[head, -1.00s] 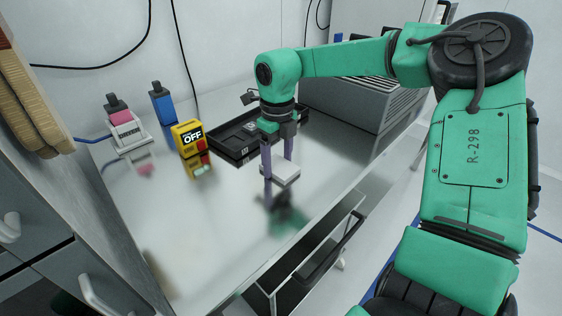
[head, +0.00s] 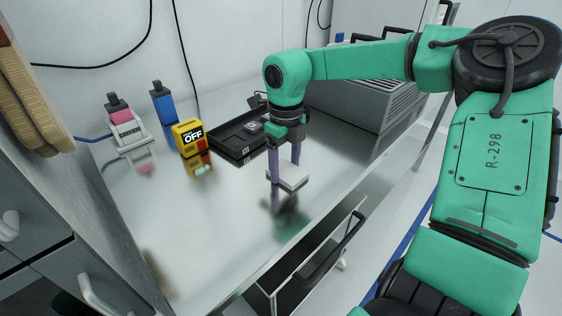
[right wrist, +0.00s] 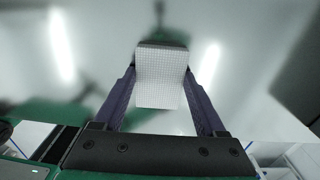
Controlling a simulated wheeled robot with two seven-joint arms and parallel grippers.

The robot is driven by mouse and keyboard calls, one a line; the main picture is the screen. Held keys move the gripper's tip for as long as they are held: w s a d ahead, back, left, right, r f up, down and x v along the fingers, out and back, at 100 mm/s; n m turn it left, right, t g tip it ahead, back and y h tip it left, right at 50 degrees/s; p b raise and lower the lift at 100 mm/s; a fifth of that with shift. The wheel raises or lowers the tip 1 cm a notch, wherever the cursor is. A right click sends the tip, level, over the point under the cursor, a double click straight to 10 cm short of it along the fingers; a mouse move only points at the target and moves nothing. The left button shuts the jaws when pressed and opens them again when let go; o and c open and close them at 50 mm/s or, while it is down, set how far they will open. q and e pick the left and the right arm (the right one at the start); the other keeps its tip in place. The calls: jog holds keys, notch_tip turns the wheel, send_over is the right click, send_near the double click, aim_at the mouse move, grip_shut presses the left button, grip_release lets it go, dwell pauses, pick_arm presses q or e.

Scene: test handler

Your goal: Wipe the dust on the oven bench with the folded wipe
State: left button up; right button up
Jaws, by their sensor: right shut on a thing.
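The folded wipe (head: 292,178) is a small white pad held between the purple fingers of my right gripper (head: 285,172). In the right wrist view the wipe (right wrist: 162,82) shows a fine grid texture, with a finger on each side of it. My right gripper is shut on it, pointing down, low over the shiny metal oven bench (head: 225,225). I cannot tell whether the wipe touches the bench. I cannot make out dust apart from blurred reflections on the surface. My left gripper is out of view.
A black tray (head: 226,146) lies behind the gripper. A grey ribbed machine (head: 365,112) stands at the back right. The bench's front left is clear.

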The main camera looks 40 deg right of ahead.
jog(key=shift+w, duration=1.85)
notch_tip(320, 180, up, 3)
jog(key=p, duration=0.3)
jog(key=shift+r, duration=0.1)
